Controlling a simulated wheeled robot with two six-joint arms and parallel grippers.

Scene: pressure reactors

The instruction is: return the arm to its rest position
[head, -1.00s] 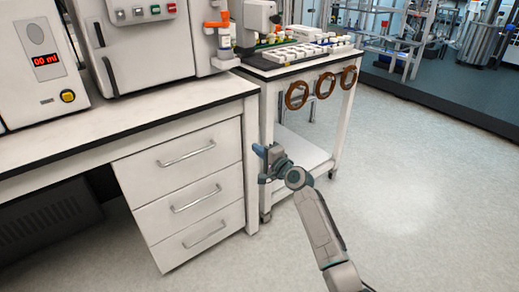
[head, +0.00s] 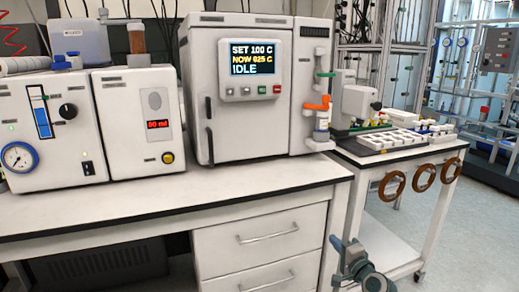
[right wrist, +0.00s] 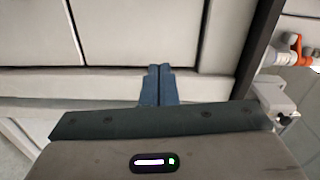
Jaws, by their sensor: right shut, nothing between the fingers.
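My right gripper (head: 345,252) shows at the bottom of the head view, in front of the right end of the bench and beside its drawers. It is shut and empty. In the right wrist view its two blue fingers (right wrist: 158,86) lie together with nothing between them. Most of my right arm is below the head picture. My left gripper is not in view.
The white bench (head: 120,222) carries a reactor cabinet (head: 255,125) whose screen reads IDLE, and a unit with a gauge and dials (head: 45,120). A trolley (head: 395,150) with trays and brown rings (head: 392,186) stands right. Open floor (head: 470,240) lies at far right.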

